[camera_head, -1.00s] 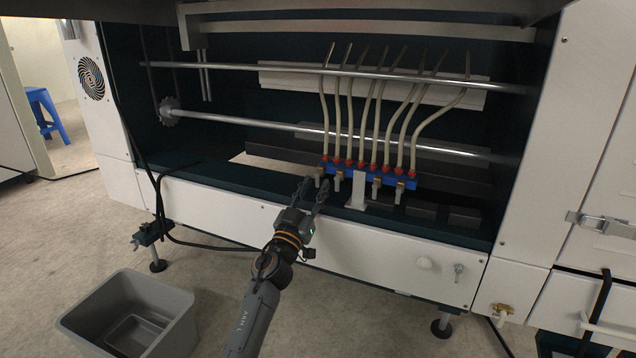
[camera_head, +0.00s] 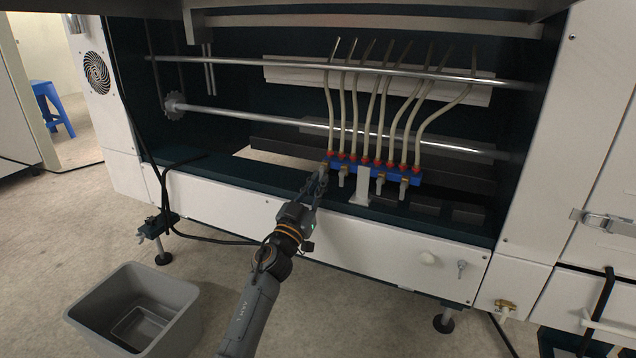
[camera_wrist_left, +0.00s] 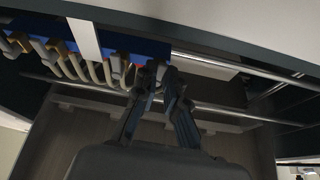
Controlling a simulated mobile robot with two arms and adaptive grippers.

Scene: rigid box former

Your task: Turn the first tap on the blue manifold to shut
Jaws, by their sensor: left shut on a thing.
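The blue manifold (camera_head: 392,176) sits on the machine's dark ledge, with red fittings and pale hoses rising from it. Several small taps with pale handles hang along its front. The first tap, at its left end, is mostly hidden by my left gripper (camera_head: 324,175). The fingers are shut on that tap, reaching it from the front and below. In the left wrist view the manifold (camera_wrist_left: 135,43) runs across the top, and the fingertips (camera_wrist_left: 161,76) meet just under its end around the tap. The handle's exact angle is hidden. My right gripper is out of view.
A white bracket (camera_head: 360,190) stands in front of the manifold, right of the second tap (camera_head: 343,178). Two metal rods cross the bay behind. The white front panel (camera_head: 400,255) lies below the ledge. A grey bin (camera_head: 135,310) stands on the floor at left.

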